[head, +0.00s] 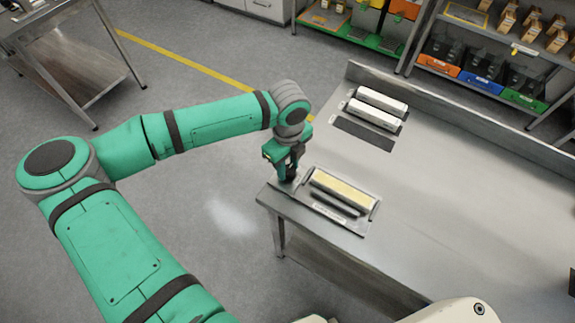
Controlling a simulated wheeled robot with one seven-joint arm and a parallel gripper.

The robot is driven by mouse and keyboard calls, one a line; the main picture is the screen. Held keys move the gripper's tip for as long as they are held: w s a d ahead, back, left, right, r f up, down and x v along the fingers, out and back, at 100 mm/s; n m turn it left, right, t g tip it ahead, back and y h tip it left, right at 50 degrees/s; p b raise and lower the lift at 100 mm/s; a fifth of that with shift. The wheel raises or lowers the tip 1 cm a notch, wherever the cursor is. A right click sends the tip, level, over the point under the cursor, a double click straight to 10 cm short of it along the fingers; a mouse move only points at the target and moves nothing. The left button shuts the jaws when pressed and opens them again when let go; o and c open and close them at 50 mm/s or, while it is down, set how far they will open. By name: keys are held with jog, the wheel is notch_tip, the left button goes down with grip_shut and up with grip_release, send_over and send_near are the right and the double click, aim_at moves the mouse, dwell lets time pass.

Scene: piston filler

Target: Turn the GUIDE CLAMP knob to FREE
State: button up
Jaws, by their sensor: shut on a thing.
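My gripper (290,174) points down at the near left corner of the steel bench. It is just left of a fixture plate (362,226) that carries a long block with a pale yellow top (342,189) and a dark slot or bar in front of it. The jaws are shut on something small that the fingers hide. I cannot make out the GUIDE CLAMP knob or its markings, and the plate's label is too small to read.
The steel bench (440,200) is bare to the right of the fixture. Farther back on it lie two pale bars (378,108) and a dark strip (364,138). Shelves with coloured bins (482,88) stand behind. A steel cart (75,65) is at the upper left.

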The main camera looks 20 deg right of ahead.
aim_at(288, 169)
jog(key=o, duration=0.8)
notch_tip(288, 169, up, 11)
jog(key=shift+f, duration=0.1)
dwell(0.5)
